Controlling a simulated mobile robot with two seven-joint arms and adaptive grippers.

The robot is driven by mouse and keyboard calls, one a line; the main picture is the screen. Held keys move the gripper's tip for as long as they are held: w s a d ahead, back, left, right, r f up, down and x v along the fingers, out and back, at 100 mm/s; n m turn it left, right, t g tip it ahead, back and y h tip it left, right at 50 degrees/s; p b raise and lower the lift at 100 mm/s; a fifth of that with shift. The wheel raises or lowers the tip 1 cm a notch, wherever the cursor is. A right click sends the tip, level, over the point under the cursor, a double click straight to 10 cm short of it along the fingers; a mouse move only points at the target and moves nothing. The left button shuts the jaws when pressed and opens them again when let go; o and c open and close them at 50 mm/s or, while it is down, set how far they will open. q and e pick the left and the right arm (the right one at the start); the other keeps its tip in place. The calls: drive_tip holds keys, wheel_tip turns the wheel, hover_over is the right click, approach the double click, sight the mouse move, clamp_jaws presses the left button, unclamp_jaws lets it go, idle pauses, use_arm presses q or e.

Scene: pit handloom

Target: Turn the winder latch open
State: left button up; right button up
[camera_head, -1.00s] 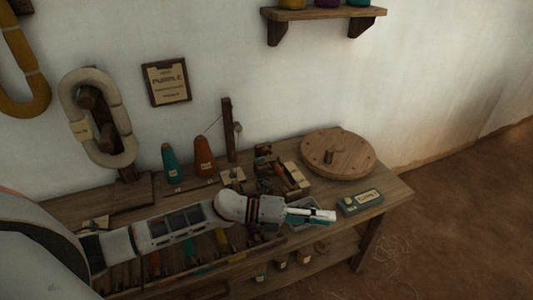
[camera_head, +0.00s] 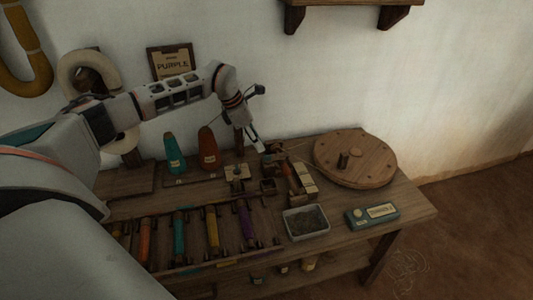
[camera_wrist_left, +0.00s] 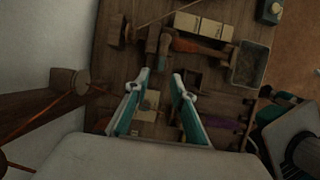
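The winder (camera_head: 290,176) appears to be the small wooden mechanism on the back middle of the table, with a reddish-brown spindle and cream blocks (camera_head: 306,180). The spindle also shows in the left wrist view (camera_wrist_left: 198,47). I cannot make out which piece is its latch. My left gripper (camera_head: 259,144) points down above the table, just left of the winder.
A rack of coloured bobbins (camera_head: 212,230) lies in front. A grey tray (camera_head: 306,222), teal box (camera_head: 373,215) and round wooden disc (camera_head: 355,160) are to the right.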

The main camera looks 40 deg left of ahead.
sight(266, 156)
use_arm(q)
drive_tip(key=b+x, duration=0.1)
drive_tip(key=x, duration=0.5)
drive_tip(key=shift+w+d+f, duration=0.1)
drive_tip(key=shift+d+f, duration=0.05)
clamp_jaws()
